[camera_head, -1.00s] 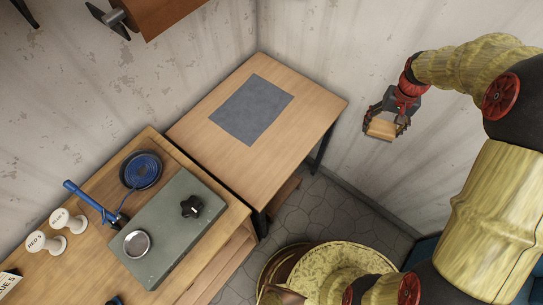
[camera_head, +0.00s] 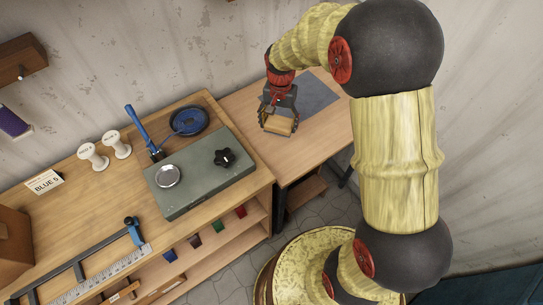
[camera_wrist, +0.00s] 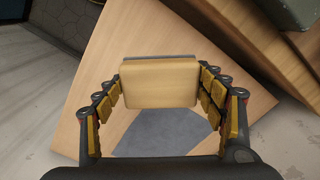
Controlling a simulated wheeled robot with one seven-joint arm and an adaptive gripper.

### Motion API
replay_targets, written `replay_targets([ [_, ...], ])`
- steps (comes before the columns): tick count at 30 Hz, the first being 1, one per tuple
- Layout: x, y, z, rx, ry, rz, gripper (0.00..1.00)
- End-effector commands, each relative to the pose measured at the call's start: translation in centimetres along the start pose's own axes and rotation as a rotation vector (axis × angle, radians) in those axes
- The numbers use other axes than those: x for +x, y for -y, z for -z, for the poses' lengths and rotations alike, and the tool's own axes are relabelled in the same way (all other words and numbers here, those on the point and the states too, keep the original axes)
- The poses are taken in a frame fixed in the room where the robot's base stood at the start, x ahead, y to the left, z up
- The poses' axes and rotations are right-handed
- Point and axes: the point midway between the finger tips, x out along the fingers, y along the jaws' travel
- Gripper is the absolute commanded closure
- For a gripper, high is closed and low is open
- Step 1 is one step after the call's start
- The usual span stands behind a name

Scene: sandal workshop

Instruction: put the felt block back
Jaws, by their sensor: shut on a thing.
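The felt block (camera_wrist: 160,84), a pale wooden block with a grey layer along its far edge, is held between the fingers of my gripper (camera_wrist: 160,92). In the head view the block (camera_head: 278,124) hangs below my gripper (camera_head: 278,115), over the small wooden table (camera_head: 313,135) and in front of the grey mat (camera_head: 312,95). The gap between block and tabletop cannot be judged. In the wrist view the grey mat (camera_wrist: 165,135) lies partly hidden behind the block.
The workbench (camera_head: 110,190) adjoins at left. It holds a grey-green slab (camera_head: 205,185) with a black knob (camera_head: 224,157) and metal dish, a blue-handled tool (camera_head: 140,130), a blue coil (camera_head: 189,121), two white spools (camera_head: 93,156) and a ruler (camera_head: 105,272). Coloured pieces sit on its shelf.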

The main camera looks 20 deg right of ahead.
Motion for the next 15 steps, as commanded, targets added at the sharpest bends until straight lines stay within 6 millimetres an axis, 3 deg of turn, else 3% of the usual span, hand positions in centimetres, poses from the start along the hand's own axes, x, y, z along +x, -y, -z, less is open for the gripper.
replay_targets([
  [6, 1.2, -0.7, -1.1, 0.407, -0.001, 0.001, 0.58],
  [15, 1.8, -1.1, -1.7, 0.65, 0.0, 0.001, 0.58],
])
